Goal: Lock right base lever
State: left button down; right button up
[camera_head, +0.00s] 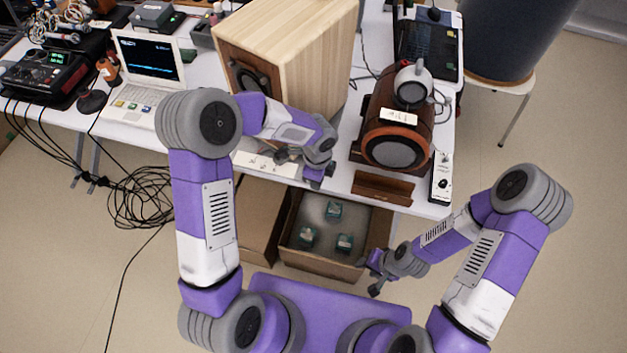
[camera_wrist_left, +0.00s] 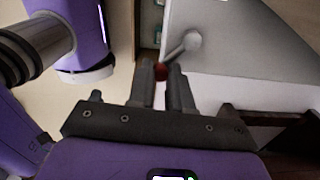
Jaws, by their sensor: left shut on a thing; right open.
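The lever (camera_wrist_left: 186,45) shows in the left wrist view as a short grey arm with a rounded pivot on a grey-white plate (camera_wrist_left: 235,50). A dark red knob (camera_wrist_left: 160,71) sits at its near end, between the fingertips of my left gripper (camera_wrist_left: 162,72), which is shut on it. In the head view my left gripper (camera_head: 317,178) is at the table's front edge, below the large wooden speaker box (camera_head: 300,45); the lever is hard to make out there. My right gripper (camera_head: 374,276) is open and empty, low beside the cardboard box.
An open cardboard box (camera_head: 372,225) with several small green-topped items stands below the table edge. A brown round speaker (camera_head: 395,150) and a brown wooden tray (camera_head: 384,188) are to the right. A white laptop (camera_head: 150,62) and coiled cables (camera_head: 150,195) are at left.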

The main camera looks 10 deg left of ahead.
pick_arm(q)
jog(key=n, duration=0.1)
jog(key=w+n, duration=0.1)
jog(key=n, duration=0.1)
jog(key=d+n, duration=0.1)
jog(key=shift+w+n, duration=0.25)
jog(key=shift+n, duration=0.05)
jog(key=shift+w+d+n+b, duration=0.1)
jog(key=shift+w+n+b, duration=0.2)
jog(key=shift+n, duration=0.6)
jog(key=shift+w+d+n+b, duration=0.1)
jog(key=shift+w+n, duration=0.3)
jog(key=shift+n, duration=0.5)
jog(key=c, duration=1)
grip_release()
jog(key=shift+a, duration=0.1)
jog(key=shift+c, duration=0.2)
jog(key=shift+r, duration=0.1)
notch_tip(320, 180, up, 8)
jog(key=p, duration=0.2)
jog(key=shift+f, duration=0.25)
